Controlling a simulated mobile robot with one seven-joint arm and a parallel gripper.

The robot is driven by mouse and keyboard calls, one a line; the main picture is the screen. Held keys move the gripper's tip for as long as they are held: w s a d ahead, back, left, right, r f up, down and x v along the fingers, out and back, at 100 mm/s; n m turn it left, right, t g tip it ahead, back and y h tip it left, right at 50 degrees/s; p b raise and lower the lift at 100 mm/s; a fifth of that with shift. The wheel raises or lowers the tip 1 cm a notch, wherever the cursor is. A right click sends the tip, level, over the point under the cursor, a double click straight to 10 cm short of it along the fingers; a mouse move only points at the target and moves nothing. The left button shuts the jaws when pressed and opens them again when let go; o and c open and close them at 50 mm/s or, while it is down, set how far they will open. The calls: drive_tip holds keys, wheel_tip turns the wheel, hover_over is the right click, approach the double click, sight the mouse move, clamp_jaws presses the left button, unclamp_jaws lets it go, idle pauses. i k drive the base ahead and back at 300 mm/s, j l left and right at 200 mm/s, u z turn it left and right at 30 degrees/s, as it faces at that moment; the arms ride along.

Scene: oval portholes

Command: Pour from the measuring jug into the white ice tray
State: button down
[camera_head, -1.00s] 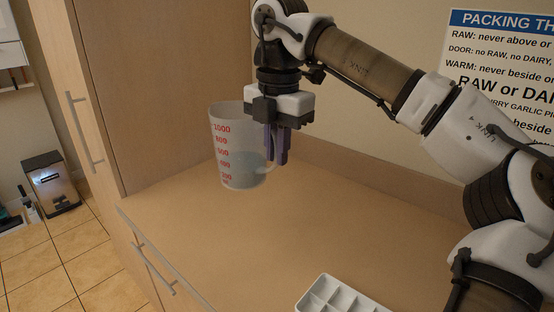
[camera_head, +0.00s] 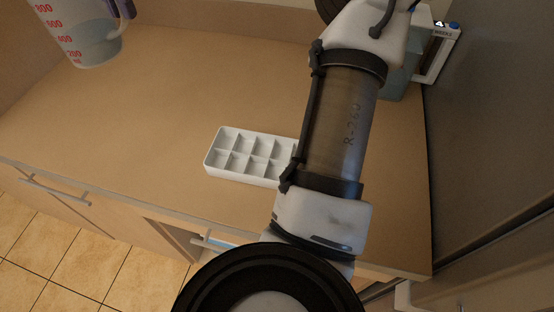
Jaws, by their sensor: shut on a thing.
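The measuring jug (camera_head: 88,42) is clear, with red markings and some liquid low inside. It shows at the top left, its upper part cut off by the picture edge. My gripper (camera_head: 124,9) is shut on its handle; only the purple fingers show. Jug and gripper are left of and beyond the tray in the picture. The jug looks roughly upright. The white ice tray (camera_head: 212,162) lies on the counter near the middle, its cells looking empty. My arm hides the tray's right end.
The wooden counter (camera_head: 160,110) is clear between jug and tray. At the back right stand a greenish translucent container (camera_head: 397,84) and a white-framed item (camera_head: 440,55). A tall dark grey panel (camera_head: 495,130) bounds the right side. Handled cabinet fronts (camera_head: 65,190) lie below the front edge.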

sight(248, 157)
drive_tip(key=j+z, duration=0.45)
drive_tip(key=k+j+z, duration=0.1)
drive_tip(key=j+z, duration=0.25)
drive_tip(key=z, duration=0.15)
drive_tip(key=k+j+z, duration=0.15)
drive_tip(key=j+z, duration=0.3)
drive_tip(key=k+j+z, duration=0.15)
drive_tip(key=z, duration=0.3)
drive_tip(key=k+j+z, duration=0.25)
drive_tip(key=z, duration=0.2)
